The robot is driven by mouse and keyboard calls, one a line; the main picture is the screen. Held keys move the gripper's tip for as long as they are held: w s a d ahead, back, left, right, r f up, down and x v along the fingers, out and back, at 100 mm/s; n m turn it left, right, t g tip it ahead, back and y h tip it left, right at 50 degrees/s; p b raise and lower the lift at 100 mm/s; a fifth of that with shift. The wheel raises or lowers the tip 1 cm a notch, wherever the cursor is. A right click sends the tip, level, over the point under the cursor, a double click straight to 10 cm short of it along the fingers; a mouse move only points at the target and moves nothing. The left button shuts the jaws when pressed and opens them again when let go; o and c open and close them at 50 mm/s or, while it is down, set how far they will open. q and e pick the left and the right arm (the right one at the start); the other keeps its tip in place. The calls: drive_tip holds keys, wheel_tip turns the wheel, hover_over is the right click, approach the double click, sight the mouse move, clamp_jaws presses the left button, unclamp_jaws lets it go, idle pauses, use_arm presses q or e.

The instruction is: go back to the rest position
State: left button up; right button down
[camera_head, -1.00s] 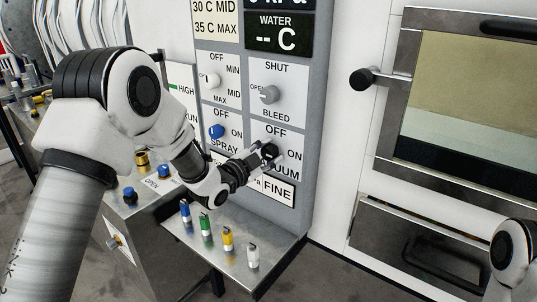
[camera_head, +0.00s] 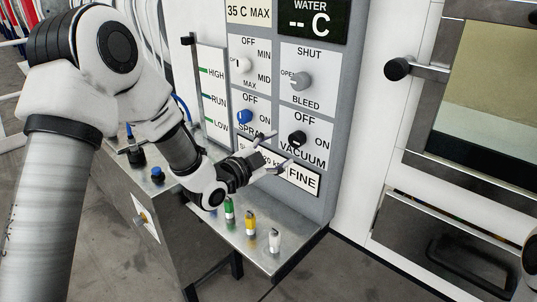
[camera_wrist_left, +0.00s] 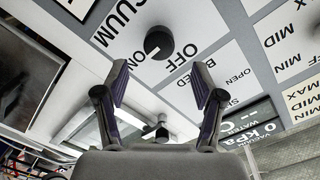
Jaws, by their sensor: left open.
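My left gripper (camera_head: 278,163) is open and empty in front of the grey control panel, just below and left of the black vacuum knob (camera_head: 296,139). In the left wrist view the two fingers (camera_wrist_left: 160,88) stand apart, and the black knob (camera_wrist_left: 158,42) shows beyond their tips, clear of them. My right gripper is not in view; only a bit of my right arm shows at the right edge of the head view.
Above are a blue spray knob (camera_head: 244,117), a white knob (camera_head: 241,65) and a grey bleed knob (camera_head: 300,81). A metal shelf (camera_head: 300,247) below carries several coloured plugs. A door with a handle (camera_head: 400,68) stands to the right.

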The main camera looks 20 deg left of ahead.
use_arm(q)
drive_tip(key=v, duration=0.4)
drive_tip(key=s+f+n+g+y, duration=0.2)
drive_tip(key=s+f+n+g, duration=0.3)
drive_tip(key=f, duration=0.9)
drive_tip(key=s+f+n+g+y, duration=0.3)
drive_tip(key=s+f, duration=0.4)
drive_tip(key=f, duration=0.7)
drive_tip(key=s+f+n+g, duration=0.2)
drive_tip(key=s+f+g, duration=0.2)
drive_tip(key=s, duration=0.7)
drive_tip(key=s+f+n+g+y, duration=0.1)
drive_tip(key=s+f+n+g, duration=0.2)
drive_tip(key=s+f, duration=0.5)
drive_tip(key=s+g, duration=0.1)
drive_tip(key=s, duration=0.2)
drive_tip(key=shift+s+a+n+g, duration=0.3)
drive_tip(key=shift+s, duration=0.05)
